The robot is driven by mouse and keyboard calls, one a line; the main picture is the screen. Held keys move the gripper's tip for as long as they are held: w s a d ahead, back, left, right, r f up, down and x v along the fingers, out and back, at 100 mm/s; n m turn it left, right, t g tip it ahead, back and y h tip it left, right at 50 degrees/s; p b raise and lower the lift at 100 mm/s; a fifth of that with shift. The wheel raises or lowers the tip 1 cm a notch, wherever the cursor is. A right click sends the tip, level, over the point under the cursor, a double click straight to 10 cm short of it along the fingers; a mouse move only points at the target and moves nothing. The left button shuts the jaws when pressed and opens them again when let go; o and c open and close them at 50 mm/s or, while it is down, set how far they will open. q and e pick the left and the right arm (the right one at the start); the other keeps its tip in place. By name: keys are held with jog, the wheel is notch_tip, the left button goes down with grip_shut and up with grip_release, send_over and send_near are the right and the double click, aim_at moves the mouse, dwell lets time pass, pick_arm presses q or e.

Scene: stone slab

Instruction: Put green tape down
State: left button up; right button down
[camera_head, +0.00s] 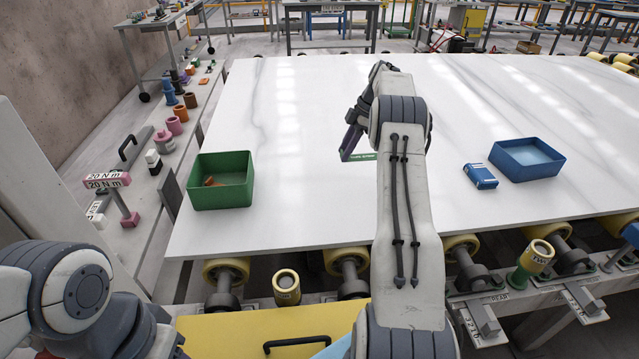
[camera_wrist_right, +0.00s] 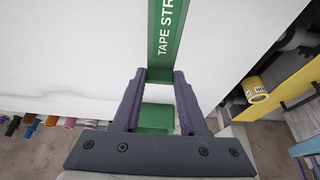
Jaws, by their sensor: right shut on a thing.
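My right gripper (camera_head: 352,148) is shut on the green tape (camera_head: 362,156), a flat green strip with white lettering, over the middle of the white slab. In the right wrist view the fingers (camera_wrist_right: 160,76) pinch the near end of the green tape (camera_wrist_right: 166,35), which reads "TAPE STR" and runs out of the top of the picture. My arm hides part of the strip in the head view, and I cannot tell whether it touches the slab. My left arm shows at lower left, but its gripper is not in view.
A green bin (camera_head: 200,197) holding an orange thing stands at the slab's left edge. A blue bin (camera_head: 527,168) and a small blue box (camera_head: 481,176) are at right. The slab (camera_head: 290,110) is bare between them. Rollers line its front edge.

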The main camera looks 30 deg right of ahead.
jog(key=p, duration=0.1)
send_over(309, 188)
jog(key=d, duration=0.1)
jog(key=f, duration=0.3)
jog(key=s+f, duration=0.1)
jog(key=f, duration=0.1)
jog(key=shift+d+f, duration=0.15)
jog(key=shift+f, duration=0.1)
notch_tip(309, 188, down, 4)
jog(key=shift+r+p, duration=0.25)
jog(key=shift+p, duration=0.3)
jog(key=shift+f, duration=0.3)
jog(key=shift+f, duration=0.1)
jog(key=shift+f+b, duration=0.15)
jog(key=shift+b, duration=0.15)
jog(key=shift+c, duration=2.2)
grip_release()
